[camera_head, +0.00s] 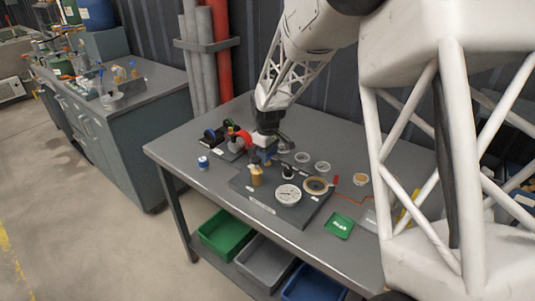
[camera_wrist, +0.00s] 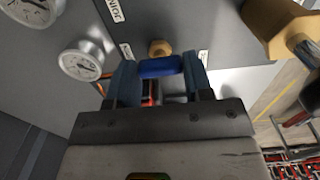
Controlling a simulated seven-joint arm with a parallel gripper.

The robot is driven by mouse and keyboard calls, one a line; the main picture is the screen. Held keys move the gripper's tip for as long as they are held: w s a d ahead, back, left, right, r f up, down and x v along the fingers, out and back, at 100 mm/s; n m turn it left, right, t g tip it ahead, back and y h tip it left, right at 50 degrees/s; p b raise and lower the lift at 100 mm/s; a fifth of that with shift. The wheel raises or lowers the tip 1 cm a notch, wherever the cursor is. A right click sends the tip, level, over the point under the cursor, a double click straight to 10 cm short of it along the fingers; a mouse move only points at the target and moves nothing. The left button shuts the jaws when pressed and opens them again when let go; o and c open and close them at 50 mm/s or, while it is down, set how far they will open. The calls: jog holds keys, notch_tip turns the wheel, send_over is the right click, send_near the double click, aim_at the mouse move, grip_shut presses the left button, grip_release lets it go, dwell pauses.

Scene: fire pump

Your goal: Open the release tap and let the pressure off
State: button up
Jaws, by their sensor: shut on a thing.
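In the wrist view my gripper (camera_wrist: 160,78) is shut on a short blue handle (camera_wrist: 160,67), which spans between its two fingers. I take this to be the release tap's handle. A brass fitting (camera_wrist: 160,47) shows just beyond it, with white labels either side. A white dial gauge (camera_head: 288,194) stands at the board's front; a gauge (camera_wrist: 82,62) also shows left of the handle in the wrist view. Its reading is too small to tell.
A brass-coloured part (camera_head: 256,176) stands on the board near my gripper, and a tan-rimmed round part (camera_head: 316,186) is to the right. A blue-capped container (camera_head: 203,162) stands left. A green packet (camera_head: 339,226) lies right. Bins (camera_head: 225,234) sit below the tabletop.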

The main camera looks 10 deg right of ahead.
jog(key=shift+r, duration=0.1)
jog(key=o, duration=0.9)
jog(key=shift+r, duration=3.85)
